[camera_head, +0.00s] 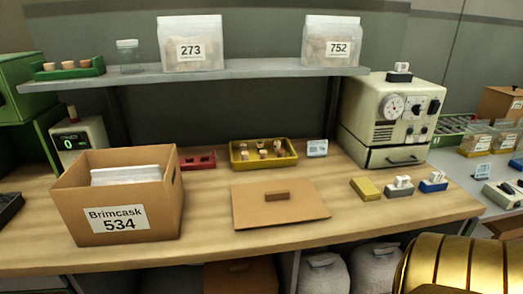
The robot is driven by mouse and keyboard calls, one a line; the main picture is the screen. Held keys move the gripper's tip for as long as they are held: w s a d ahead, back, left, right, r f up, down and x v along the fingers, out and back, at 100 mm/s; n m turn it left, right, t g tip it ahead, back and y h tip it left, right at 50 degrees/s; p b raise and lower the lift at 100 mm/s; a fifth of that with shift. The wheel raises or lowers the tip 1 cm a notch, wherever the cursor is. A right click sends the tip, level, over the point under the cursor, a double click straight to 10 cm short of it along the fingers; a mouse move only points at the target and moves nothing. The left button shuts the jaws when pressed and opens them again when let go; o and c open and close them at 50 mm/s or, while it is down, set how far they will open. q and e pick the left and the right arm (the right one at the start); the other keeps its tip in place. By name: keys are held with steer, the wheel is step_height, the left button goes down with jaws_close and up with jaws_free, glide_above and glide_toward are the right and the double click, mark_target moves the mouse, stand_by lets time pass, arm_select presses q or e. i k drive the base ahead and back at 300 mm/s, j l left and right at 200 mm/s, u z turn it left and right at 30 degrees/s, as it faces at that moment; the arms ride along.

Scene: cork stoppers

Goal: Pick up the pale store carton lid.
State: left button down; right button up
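A flat tan carton lid (253,212) lies on the wooden workbench, right of the carton. A small darker brown block-shaped grip stands up at its middle. An open cardboard carton (150,221) labelled "Brimcask 534" stands at the left of the bench. A white item shows inside the carton; the rest of its inside is hidden. Neither of my grippers is in view.
Behind the lid are a yellow tray (288,162) with several corks and a small red rack (200,161). Yellow, grey and blue blocks (433,186) lie to the right. A cream machine (391,118) stands at the back right. A shelf (255,72) hangs above.

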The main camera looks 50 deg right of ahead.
mark_target(256, 205)
steer(key=z, duration=1.6)
